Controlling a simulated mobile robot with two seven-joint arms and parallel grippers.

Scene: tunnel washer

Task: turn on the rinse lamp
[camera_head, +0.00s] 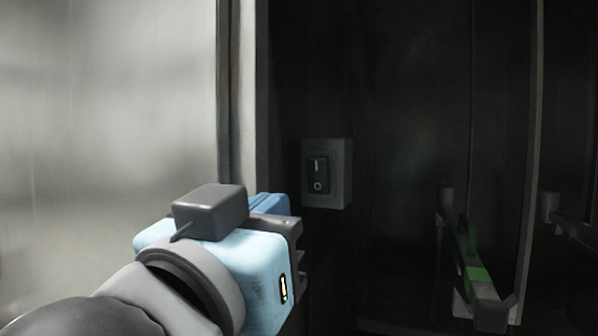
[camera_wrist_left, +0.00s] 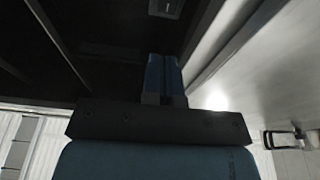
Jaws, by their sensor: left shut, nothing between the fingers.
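A dark rocker switch (camera_head: 318,175) marked "I" above "O" sits in a grey box on the dark wall, at the middle of the head view. I cannot tell which side of it is pressed. A grey box at the top of the left wrist view (camera_wrist_left: 165,8) looks like the same switch box. My left gripper (camera_head: 276,206) is to the left of the switch and a little lower, apart from it in the picture. Its blue fingers (camera_wrist_left: 164,72) are shut together and empty. No lit lamp shows. My right gripper is not in view.
A pale metal panel (camera_head: 110,110) fills the left side, ending in a vertical edge (camera_head: 248,90) near my left gripper. A grey bar with green parts (camera_head: 476,273), like a handle, stands out at the lower right. The wall around the switch looks clear.

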